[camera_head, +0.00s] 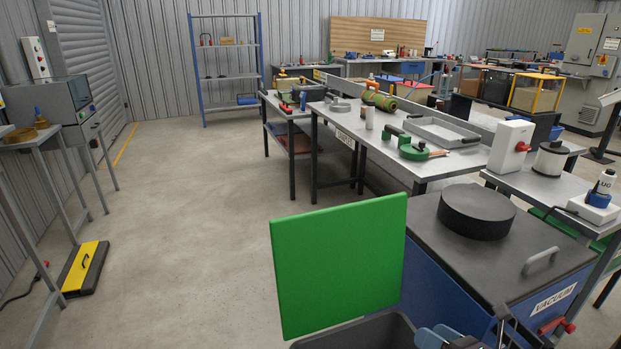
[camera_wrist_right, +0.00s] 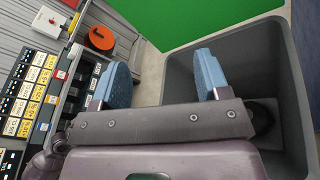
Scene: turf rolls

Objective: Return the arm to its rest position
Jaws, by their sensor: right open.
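My right gripper (camera_head: 440,337) shows at the bottom edge of the head view, with blue finger pads. In the right wrist view the gripper (camera_wrist_right: 160,65) has its two blue fingers wide apart with nothing between them. It is over or beside the rim of a dark grey bin (camera_head: 345,335); the bin (camera_wrist_right: 225,45) also shows in the wrist view, with a dark thing low inside it. A flat green panel (camera_head: 340,262) stands upright at the bin. My left gripper is not in view.
A blue cabinet marked VACUUM (camera_head: 550,298), with a black round block (camera_head: 477,212) on top, stands right of the bin. Workbenches (camera_head: 360,148) with tools run behind. A yellow and black ramp (camera_head: 83,268) lies at left. The middle floor is clear.

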